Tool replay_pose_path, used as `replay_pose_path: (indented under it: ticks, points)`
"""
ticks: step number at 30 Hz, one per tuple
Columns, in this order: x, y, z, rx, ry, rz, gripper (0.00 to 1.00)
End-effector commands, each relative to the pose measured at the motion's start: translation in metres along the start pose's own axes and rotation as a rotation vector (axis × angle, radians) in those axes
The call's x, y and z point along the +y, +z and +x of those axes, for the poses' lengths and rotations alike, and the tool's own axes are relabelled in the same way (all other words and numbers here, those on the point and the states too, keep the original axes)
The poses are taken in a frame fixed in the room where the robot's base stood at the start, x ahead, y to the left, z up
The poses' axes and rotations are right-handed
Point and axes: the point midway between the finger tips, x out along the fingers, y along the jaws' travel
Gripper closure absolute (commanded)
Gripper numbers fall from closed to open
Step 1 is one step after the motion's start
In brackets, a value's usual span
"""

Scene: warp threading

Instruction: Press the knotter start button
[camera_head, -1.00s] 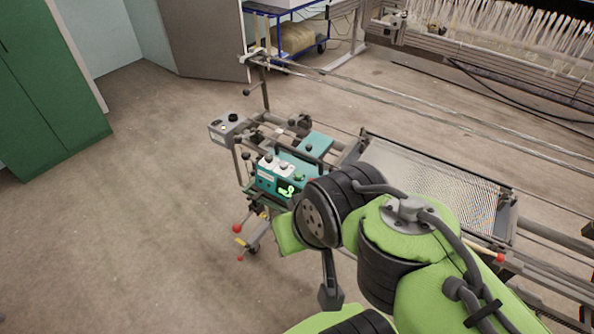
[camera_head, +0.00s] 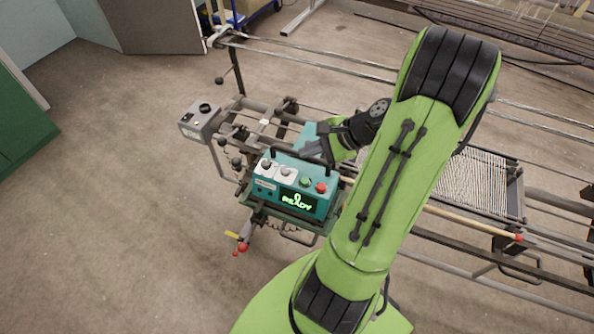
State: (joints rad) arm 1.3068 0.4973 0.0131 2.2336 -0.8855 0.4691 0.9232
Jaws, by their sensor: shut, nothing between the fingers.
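The knotter is a teal control box (camera_head: 262,203) on the frame of the warp machine, left of my arm. A green button (camera_head: 305,182) sits on its top right, beside a red button (camera_head: 321,187). The frames do not label which button is start.
A grey switch box (camera_head: 198,120) stands at the upper left. Long rails (camera_head: 320,60) cross behind. The floor at left is clear.

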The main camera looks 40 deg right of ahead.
Motion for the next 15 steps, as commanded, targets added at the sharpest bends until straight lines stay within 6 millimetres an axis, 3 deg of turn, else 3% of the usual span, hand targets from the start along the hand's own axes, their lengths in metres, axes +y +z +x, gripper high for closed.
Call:
replay_pose_path:
  ticks: [8,15]
  points:
    - [0.001,0.0,0.002,0.001,0.003,-0.005,1.0]
    - [0.014,-0.013,0.019,0.001,0.004,-0.006,1.0]
